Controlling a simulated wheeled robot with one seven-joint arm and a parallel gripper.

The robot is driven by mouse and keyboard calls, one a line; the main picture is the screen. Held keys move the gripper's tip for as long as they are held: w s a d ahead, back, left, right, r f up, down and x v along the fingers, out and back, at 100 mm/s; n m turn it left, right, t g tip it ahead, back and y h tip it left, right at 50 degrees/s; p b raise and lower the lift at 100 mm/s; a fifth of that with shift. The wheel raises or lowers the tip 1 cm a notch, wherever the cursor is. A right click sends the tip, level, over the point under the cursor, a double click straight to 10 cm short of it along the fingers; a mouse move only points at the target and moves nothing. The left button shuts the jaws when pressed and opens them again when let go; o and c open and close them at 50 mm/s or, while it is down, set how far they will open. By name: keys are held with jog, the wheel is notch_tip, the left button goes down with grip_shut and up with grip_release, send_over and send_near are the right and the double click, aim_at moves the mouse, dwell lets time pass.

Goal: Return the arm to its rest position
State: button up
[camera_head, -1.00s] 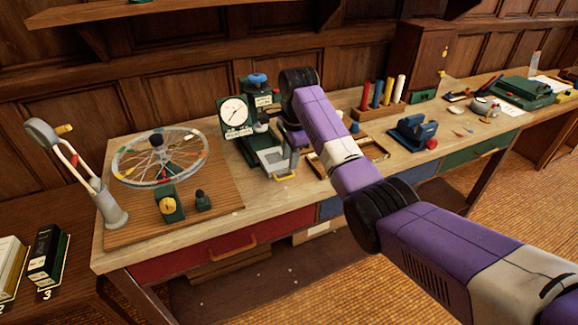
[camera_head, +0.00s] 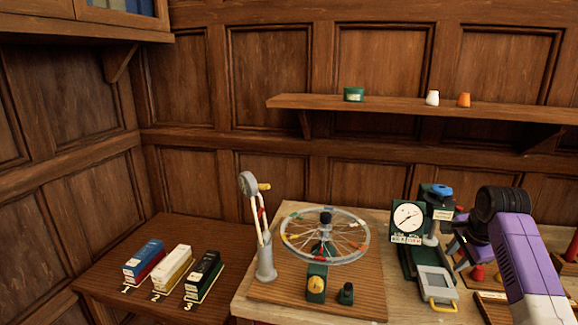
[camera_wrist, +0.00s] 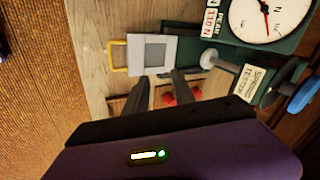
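My arm (camera_head: 525,255) is purple with a black joint and reaches in from the lower right in the head view. My gripper (camera_wrist: 160,84) is above the bench in the wrist view. Its two dark fingers stand apart with no object seen between them; red parts show below and beyond. In the head view the gripper is partly hidden by my own wrist. It is just right of the green spring tester (camera_head: 422,262), which has a round white dial (camera_head: 407,216); the tester also shows in the wrist view (camera_wrist: 215,38).
A spoked wheel (camera_head: 325,237) on a wooden board and a grey gauge stand (camera_head: 265,262) are left on the bench. A grey plate with a yellow handle (camera_head: 437,285) lies close by the gripper. Three numbered boxes (camera_head: 172,268) sit on the side table. A wall shelf (camera_head: 400,107) is above.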

jog(key=w+a+n+t+h, duration=0.1)
jog(key=w+a+n+t, duration=0.25)
jog(key=n+t, duration=0.2)
jog(key=s+a+f+n+t, duration=0.5)
jog(key=s+a, duration=0.6)
jog(key=s, duration=0.2)
jog(key=s+a+n+y, duration=0.1)
jog(key=s+a, duration=0.3)
jog(key=s, duration=1.1)
jog(key=s+a+n, duration=0.3)
jog(key=s+a, duration=0.1)
jog(key=s, duration=1.1)
jog(key=s+a+n+y, duration=0.1)
jog(key=s+a+n, duration=0.2)
jog(key=s, duration=1.2)
jog(key=shift+a+r+g+y, duration=0.35)
jog(key=shift+a+g, duration=0.1)
jog(key=shift+a, duration=0.35)
